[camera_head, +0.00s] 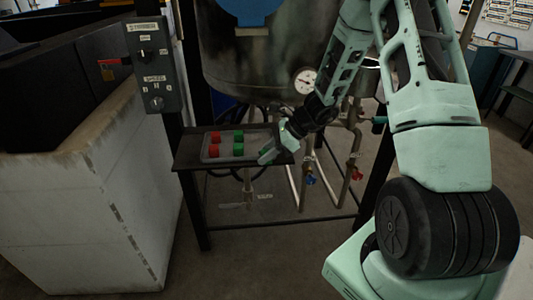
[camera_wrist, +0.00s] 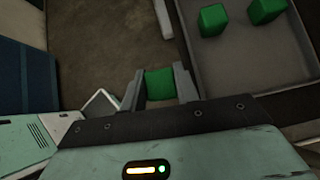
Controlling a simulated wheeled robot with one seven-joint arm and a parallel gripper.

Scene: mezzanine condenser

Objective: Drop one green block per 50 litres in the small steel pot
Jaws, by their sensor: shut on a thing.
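My gripper (camera_head: 268,155) is at the right end of the grey tray (camera_head: 257,138) in the head view. In the wrist view my gripper (camera_wrist: 159,76) is shut on a green block (camera_wrist: 160,85), which sits between the two fingers beside the tray's left wall. Two other green blocks, a nearer one (camera_wrist: 213,19) and a farther one (camera_wrist: 266,10), lie in the tray. The head view shows these green blocks (camera_head: 238,149) in the middle of the tray. I cannot make out the small steel pot in either view.
Two red blocks (camera_head: 214,150) lie at the tray's left. The tray rests on a dark stand (camera_head: 188,160) below a large steel tank (camera_head: 265,65) with a round gauge (camera_head: 306,81). A control box (camera_head: 155,65) is at left. Pipes and valves (camera_head: 356,155) stand right of the stand.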

